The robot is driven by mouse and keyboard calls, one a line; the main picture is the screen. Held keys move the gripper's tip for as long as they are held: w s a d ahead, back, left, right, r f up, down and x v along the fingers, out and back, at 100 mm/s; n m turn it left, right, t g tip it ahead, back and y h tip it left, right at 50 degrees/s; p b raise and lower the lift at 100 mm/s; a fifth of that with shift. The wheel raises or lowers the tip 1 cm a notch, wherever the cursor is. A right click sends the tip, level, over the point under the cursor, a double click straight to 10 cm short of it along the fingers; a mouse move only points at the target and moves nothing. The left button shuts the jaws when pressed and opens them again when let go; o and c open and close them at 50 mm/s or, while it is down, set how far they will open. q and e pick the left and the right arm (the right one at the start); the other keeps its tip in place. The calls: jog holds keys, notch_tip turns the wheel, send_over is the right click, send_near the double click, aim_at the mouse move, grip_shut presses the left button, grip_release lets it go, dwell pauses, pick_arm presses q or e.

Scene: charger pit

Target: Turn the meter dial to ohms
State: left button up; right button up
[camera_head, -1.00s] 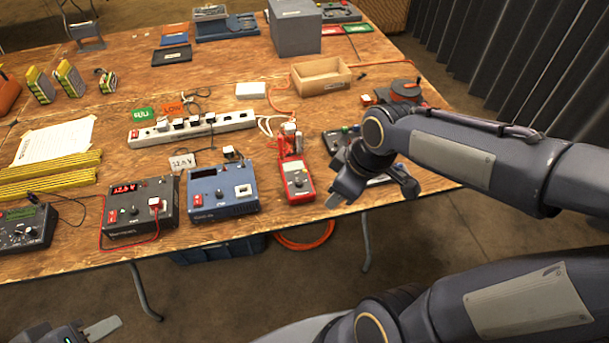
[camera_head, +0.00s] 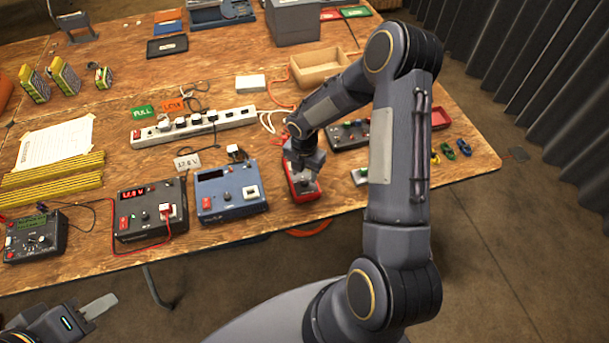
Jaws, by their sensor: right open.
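The red meter (camera_head: 316,193) lies near the table's front edge, right of the blue charger. My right gripper (camera_head: 304,172) is over it, pointing down and open. The gripper covers the meter's upper part; I cannot tell whether it touches the dial, and the dial's setting is not readable. My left gripper (camera_head: 92,312) is low at the bottom left, off the table, with one pale finger showing; its opening does not show.
A blue charger (camera_head: 228,190) and a dark charger (camera_head: 148,207) stand left of the meter. A white power strip (camera_head: 194,126) lies behind them. A wooden box (camera_head: 318,66) stands further back.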

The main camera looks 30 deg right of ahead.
aim_at(305, 180)
jog(key=shift+f, duration=1.6)
jog(key=shift+c, duration=0.5)
